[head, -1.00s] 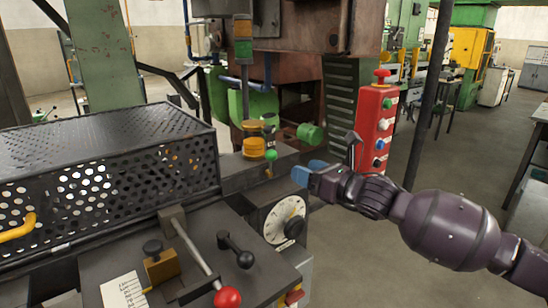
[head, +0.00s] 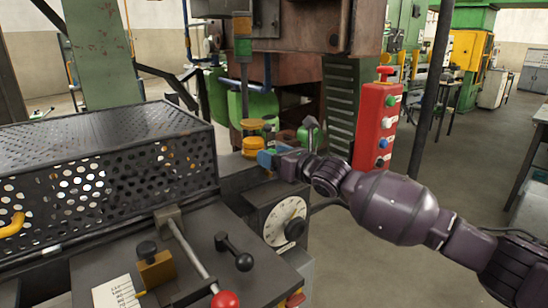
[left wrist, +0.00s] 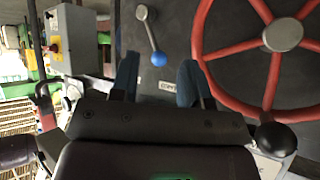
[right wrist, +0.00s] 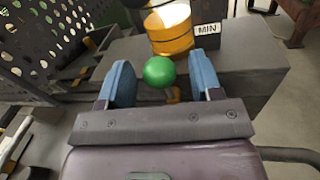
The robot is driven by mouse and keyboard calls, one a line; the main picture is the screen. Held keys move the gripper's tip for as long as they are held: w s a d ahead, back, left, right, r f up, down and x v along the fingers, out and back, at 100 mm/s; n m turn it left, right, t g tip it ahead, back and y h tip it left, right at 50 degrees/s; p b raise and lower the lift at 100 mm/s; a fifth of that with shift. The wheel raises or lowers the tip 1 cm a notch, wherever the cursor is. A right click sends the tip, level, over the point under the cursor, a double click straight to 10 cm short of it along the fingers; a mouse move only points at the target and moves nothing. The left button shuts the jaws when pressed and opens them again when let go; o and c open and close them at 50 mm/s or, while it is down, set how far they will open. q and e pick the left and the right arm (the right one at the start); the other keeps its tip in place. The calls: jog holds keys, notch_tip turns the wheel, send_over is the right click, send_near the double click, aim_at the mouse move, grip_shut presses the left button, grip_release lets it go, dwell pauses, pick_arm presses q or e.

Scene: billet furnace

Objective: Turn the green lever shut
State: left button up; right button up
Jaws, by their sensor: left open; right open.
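The green lever's round green knob (right wrist: 159,72) shows in the right wrist view, with a short brass-coloured part below it. It stands between the two blue fingers of my right gripper (right wrist: 161,70), with gaps on both sides. The right gripper is open. In the head view my right gripper (head: 267,159) is at the grey block beside the yellow cylinder (head: 254,146) and hides the knob. My left gripper (left wrist: 158,82) is open and empty in the left wrist view, and is out of the head view.
A "MIN" label (right wrist: 207,61) is behind the right finger. A perforated guard (head: 110,165) stands left, and a dial (head: 285,221) sits below my right gripper. A red button box (head: 376,125) stands behind the arm. A red wheel (left wrist: 284,37) and a blue-tipped lever (left wrist: 158,58) face my left gripper.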

jog(key=shift+c, duration=0.4)
grip_shut()
jog(key=shift+w+d+f+m, duration=0.1)
jog(key=shift+w+d+m, duration=0.15)
jog(key=shift+m, duration=0.55)
jog(key=m, duration=0.1)
jog(key=d+m, duration=0.1)
jog(key=m, duration=0.1)
jog(key=shift+w+d+f+t, duration=0.25)
jog(key=shift+w+t, duration=0.15)
jog(key=shift+w+d+f+m+y, duration=0.1)
jog(key=shift+d+f+m+y, duration=0.1)
jog(key=shift+m, duration=0.45)
jog(key=shift+w+d+f+m+y, duration=0.1)
jog(key=shift+d+m, duration=0.05)
jog(key=shift+m, duration=0.5)
